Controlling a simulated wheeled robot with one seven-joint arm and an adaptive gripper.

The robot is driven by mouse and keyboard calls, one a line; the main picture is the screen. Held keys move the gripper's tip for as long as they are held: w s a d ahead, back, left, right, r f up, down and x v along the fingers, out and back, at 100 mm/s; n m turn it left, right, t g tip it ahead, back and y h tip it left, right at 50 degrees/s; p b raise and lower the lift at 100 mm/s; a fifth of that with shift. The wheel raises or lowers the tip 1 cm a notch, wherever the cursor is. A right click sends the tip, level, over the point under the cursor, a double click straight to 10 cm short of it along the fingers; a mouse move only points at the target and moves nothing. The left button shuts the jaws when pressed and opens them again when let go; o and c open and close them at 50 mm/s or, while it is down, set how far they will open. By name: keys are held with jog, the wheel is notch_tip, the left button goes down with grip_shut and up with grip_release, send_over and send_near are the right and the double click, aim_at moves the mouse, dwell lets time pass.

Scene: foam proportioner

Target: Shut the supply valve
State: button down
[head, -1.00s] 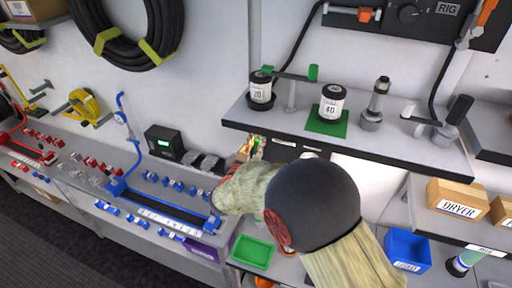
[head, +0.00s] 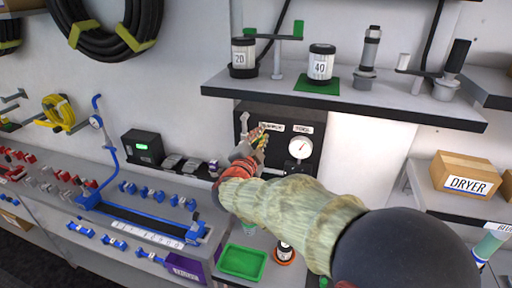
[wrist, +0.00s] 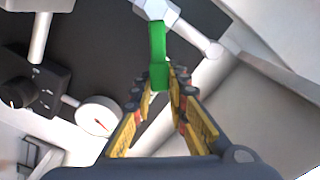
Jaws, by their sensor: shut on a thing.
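The supply valve's green handle (wrist: 158,55) shows in the wrist view, joined to a pale metal valve body (wrist: 156,10). My gripper (wrist: 160,75) has its yellow-padded fingers closed around the handle's near end. In the head view my gripper (head: 262,138) is at the dark panel (head: 318,162), just below the label reading SUPPLY (head: 271,127). The fingers and arm hide most of the valve there.
A white gauge (head: 299,148) sits right of my gripper, under the TOOL label. The grey shelf (head: 340,98) with labelled canisters overhangs the panel. A green tray (head: 242,263) and purple box (head: 183,268) lie below.

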jog(key=f+m+b, duration=0.1)
jog(key=m+b, duration=0.1)
jog(key=b, duration=0.2)
jog(key=d+f+m+b, duration=0.1)
jog(key=f+m+b, duration=0.1)
jog(key=b, duration=0.1)
jog(key=f+m+b, duration=0.2)
jog(key=m+b, duration=0.1)
jog(key=b, duration=0.1)
jog(key=shift+s+d+b, duration=0.2)
jog(key=shift+s+b, duration=0.05)
jog(key=shift+b, duration=0.1)
jog(key=c, duration=1.8)
grip_release()
jog(key=shift+o, duration=0.4)
jog(key=v, duration=1.2)
jog(key=shift+a, duration=0.1)
